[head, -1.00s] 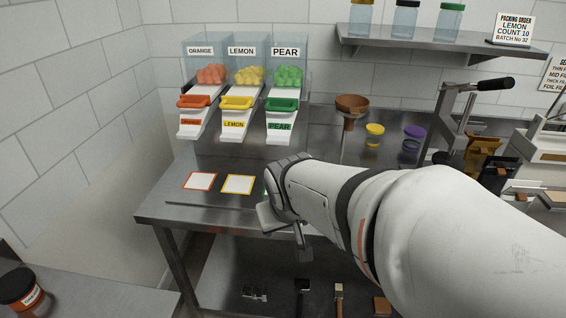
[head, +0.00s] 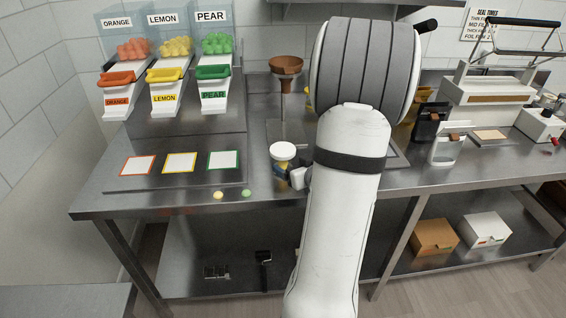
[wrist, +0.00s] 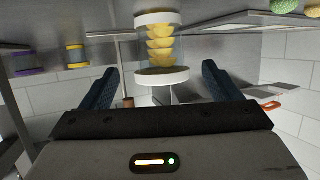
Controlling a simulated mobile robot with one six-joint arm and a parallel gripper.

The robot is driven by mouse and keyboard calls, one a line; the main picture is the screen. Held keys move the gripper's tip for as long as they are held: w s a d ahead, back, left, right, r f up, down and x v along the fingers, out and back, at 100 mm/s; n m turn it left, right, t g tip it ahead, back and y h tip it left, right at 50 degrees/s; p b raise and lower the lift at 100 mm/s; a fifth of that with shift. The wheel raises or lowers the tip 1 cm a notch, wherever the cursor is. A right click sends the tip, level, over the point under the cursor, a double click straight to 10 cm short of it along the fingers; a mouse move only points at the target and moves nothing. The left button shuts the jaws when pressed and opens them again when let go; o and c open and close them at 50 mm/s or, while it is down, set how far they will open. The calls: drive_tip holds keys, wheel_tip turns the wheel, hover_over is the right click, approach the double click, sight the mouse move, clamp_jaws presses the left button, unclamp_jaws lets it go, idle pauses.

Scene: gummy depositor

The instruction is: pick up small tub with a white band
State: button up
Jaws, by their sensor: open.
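The small tub (head: 283,153) with white at its top stands upright near the front edge of the steel table in the head view. The wrist view is upside down and shows the tub (wrist: 160,46) clear-walled, with yellow gummies inside and white at both ends. My gripper (wrist: 158,72) is open, and the tub appears between and just beyond its two dark fingertips. No contact shows, and I cannot tell the exact gap. In the head view my gripper (head: 299,177) is beside the tub's lower right and partly hidden by my arm.
A yellow gummy (head: 218,195) and a green gummy (head: 246,193) lie loose left of the tub. Three bordered cards, including the green-edged one (head: 224,160), lie farther left. A brown funnel (head: 286,66) stands behind. Yellow-lidded (wrist: 77,55) and purple-lidded (wrist: 28,60) containers show in the wrist view.

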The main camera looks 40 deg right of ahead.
drive_tip(key=x, duration=0.4)
drive_tip(key=p+x, duration=0.1)
drive_tip(key=x, duration=0.2)
drive_tip(key=shift+w+r, duration=0.15)
drive_tip(key=shift+r, duration=0.1)
drive_tip(key=shift+c, duration=0.4)
drive_tip(key=c, duration=1.6)
